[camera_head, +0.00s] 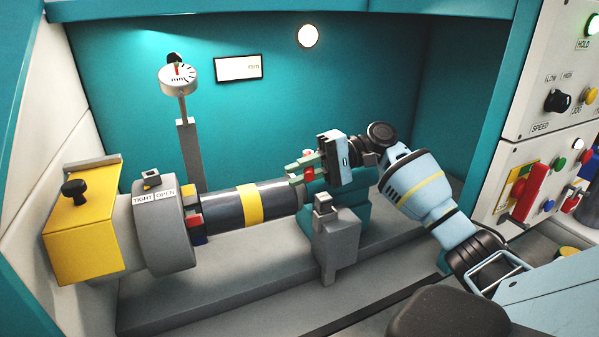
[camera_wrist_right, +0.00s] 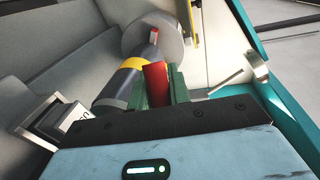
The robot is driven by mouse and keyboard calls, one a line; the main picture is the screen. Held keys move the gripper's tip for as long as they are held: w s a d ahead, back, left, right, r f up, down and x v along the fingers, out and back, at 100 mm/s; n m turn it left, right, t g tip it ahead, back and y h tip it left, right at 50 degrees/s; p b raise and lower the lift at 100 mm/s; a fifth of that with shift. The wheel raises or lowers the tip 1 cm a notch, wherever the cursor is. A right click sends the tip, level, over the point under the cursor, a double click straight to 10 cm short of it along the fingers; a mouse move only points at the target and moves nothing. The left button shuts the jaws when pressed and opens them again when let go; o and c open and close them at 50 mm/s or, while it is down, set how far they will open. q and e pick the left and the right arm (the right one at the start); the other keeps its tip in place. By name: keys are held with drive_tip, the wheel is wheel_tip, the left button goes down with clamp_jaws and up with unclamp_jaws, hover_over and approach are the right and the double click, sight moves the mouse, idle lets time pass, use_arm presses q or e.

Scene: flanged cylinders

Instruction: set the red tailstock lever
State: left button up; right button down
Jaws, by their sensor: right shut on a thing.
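The red tailstock lever (camera_head: 309,173) stands at the right end of the dark cylinder (camera_head: 275,200) with its yellow band, near the teal tailstock (camera_head: 350,222). My right gripper (camera_head: 300,171) reaches in from the right, and its green fingers are shut on the lever. In the right wrist view the red lever (camera_wrist_right: 155,78) sits between the two green fingers (camera_wrist_right: 156,92); its lower end is hidden by the gripper. The cylinder's left end is in the grey chuck (camera_head: 172,235), which has a TIGHT/OPEN label. My left gripper is not in view.
A grey post (camera_head: 336,235) with a square top stands just in front of the gripper. A dial gauge (camera_head: 178,77) on a stand rises behind the chuck. A yellow box (camera_head: 82,225) is at far left. A control panel with a red handle (camera_head: 530,190) is at right.

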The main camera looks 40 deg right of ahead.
drive_tip(key=c, duration=1.4)
unclamp_jaws()
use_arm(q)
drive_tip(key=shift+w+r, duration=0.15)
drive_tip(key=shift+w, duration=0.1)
use_arm(e)
drive_tip(key=shift+o, duration=0.5)
drive_tip(key=shift+d, duration=0.1)
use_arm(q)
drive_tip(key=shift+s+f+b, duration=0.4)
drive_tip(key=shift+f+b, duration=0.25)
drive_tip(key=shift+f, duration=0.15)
use_arm(e)
drive_tip(key=v, duration=0.7)
drive_tip(key=shift+d+r, duration=0.15)
drive_tip(key=shift+d, duration=0.15)
drive_tip(key=shift+s, duration=0.15)
